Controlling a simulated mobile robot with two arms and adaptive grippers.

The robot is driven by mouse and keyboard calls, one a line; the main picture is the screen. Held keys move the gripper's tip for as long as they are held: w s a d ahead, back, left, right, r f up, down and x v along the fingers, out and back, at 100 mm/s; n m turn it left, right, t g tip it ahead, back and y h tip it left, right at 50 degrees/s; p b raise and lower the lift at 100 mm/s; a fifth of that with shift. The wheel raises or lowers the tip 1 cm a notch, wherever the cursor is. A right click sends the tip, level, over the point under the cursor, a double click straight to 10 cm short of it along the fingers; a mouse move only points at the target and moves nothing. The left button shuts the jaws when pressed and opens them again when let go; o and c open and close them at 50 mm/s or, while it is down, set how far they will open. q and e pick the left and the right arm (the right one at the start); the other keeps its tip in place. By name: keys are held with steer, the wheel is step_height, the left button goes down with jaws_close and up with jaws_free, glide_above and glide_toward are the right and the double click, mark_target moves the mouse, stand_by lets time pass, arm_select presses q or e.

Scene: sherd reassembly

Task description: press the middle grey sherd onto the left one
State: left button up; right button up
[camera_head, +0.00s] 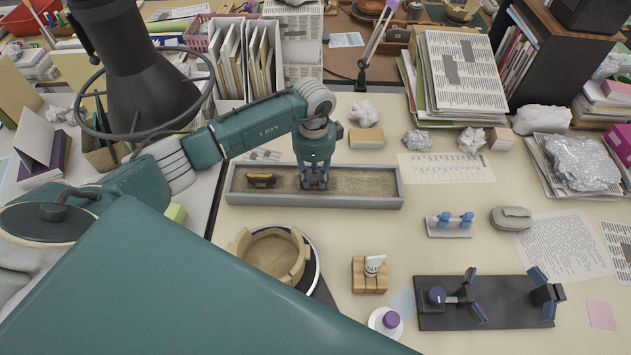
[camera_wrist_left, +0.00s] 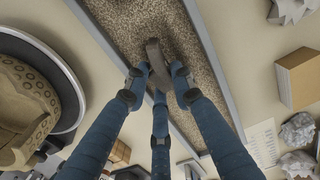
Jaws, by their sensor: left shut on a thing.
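My left gripper (camera_head: 315,186) points down over the middle-left of a long sand tray (camera_head: 300,201). Its three blue fingers (camera_wrist_left: 158,85) are shut on a grey sherd (camera_wrist_left: 155,55), seen nearly edge-on in the left wrist view. The fingers mostly hide this sherd in the head view. Another sherd (camera_head: 260,180), dark with an orange-brown edge, is in the sand left of the gripper, with a gap between it and the fingers. I cannot tell whether the held sherd touches the sand. My right gripper is not in view.
A round pot of tan sherds (camera_head: 270,257) stands in front of the tray. A wooden block with a white label (camera_head: 370,274) and a dark clamp jig (camera_head: 485,303) are at the front right. Crumpled paper (camera_head: 364,113) and a tan block (camera_head: 366,138) lie behind the tray.

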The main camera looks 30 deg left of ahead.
mark_target(314, 178)
arm_select(q)
steer(key=shift+r+p, duration=1.5)
steer(key=shift+r, duration=0.5)
steer(key=shift+c, duration=0.5)
steer(key=shift+r+p, duration=0.8)
steer(key=shift+r, duration=0.15)
